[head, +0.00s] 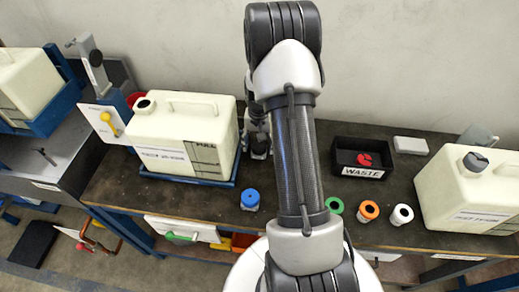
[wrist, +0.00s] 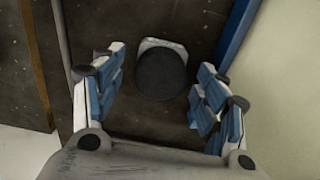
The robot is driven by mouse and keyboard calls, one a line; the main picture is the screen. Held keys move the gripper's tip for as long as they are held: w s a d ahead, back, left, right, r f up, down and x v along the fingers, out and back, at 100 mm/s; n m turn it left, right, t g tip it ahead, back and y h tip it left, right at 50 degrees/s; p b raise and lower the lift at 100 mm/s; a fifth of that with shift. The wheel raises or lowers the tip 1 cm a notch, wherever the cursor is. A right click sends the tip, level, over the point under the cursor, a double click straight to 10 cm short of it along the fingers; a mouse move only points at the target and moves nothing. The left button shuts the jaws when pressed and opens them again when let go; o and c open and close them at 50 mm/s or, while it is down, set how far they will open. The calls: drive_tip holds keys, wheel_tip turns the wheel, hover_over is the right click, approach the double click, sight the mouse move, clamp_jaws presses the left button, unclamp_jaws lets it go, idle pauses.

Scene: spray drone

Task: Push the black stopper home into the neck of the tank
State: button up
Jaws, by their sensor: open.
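A round black stopper (wrist: 162,74) sits on a small pale base on the dark bench, seen from above in the wrist view. My gripper (wrist: 163,62) is open above it, with one blue-padded finger on each side and a gap to each. In the head view my gripper (head: 258,148) is mostly hidden behind my arm, just right of a cream tank (head: 185,135). This tank stands in a blue tray, and its neck (head: 143,103) at the top left looks dark. The tank's side also shows at the right of the wrist view (wrist: 285,100).
A black waste bin (head: 345,155) with a red piece inside stands right of my arm. Blue, green, orange and white caps line the bench front. Another cream tank (head: 460,195) with a grey cap stands at the right. A bench with a yellow-handled device is at the left.

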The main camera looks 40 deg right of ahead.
sight(259, 145)
drive_tip(key=shift+c, duration=0.6)
drive_tip(key=c, duration=1.4)
drive_tip(key=shift+o, duration=0.2)
drive_tip(key=shift+r+p, duration=2.15)
drive_tip(key=shift+r, duration=0.9)
